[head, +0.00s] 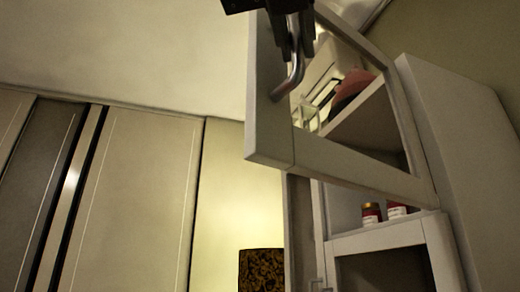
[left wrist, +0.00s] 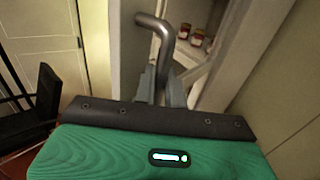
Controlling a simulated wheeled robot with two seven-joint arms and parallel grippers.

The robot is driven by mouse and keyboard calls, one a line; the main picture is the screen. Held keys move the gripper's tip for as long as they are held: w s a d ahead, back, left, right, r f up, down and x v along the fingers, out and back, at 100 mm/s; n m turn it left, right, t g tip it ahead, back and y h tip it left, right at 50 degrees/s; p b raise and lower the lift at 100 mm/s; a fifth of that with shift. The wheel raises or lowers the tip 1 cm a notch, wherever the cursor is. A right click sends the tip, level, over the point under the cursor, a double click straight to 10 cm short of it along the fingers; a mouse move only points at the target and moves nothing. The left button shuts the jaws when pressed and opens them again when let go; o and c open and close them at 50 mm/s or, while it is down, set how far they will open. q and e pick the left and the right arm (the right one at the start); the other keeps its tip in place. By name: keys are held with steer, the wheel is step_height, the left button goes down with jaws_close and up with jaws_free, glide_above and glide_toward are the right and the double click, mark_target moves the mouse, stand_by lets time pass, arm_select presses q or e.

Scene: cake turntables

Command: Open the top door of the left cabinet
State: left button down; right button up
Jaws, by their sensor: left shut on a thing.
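The cabinet's top door (head: 355,168) has a pale frame around a see-through pane. It stands swung outward from the cabinet (head: 463,150), with its handle side toward the left and its far edge at the right. A curved metal door handle (head: 291,78) is on its left stile and also shows in the left wrist view (left wrist: 157,28). My left gripper (head: 290,35) is at the top of the head view, shut on the handle. Its fingers (left wrist: 163,88) close around the bar in the left wrist view. My right gripper is in neither view.
Through the pane I see a shelf (head: 365,115) with a reddish rounded object (head: 350,90). Two small jars (head: 371,213) stand on a lower shelf. A dark patterned object (head: 261,270) is below the door. A dark chair (left wrist: 40,100) is at the left in the wrist view.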

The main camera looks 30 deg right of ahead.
arm_select(q)
steer(key=shift+w+r, duration=0.1)
steer(key=c, duration=1.6)
jaws_free()
steer(key=shift+d, duration=0.15)
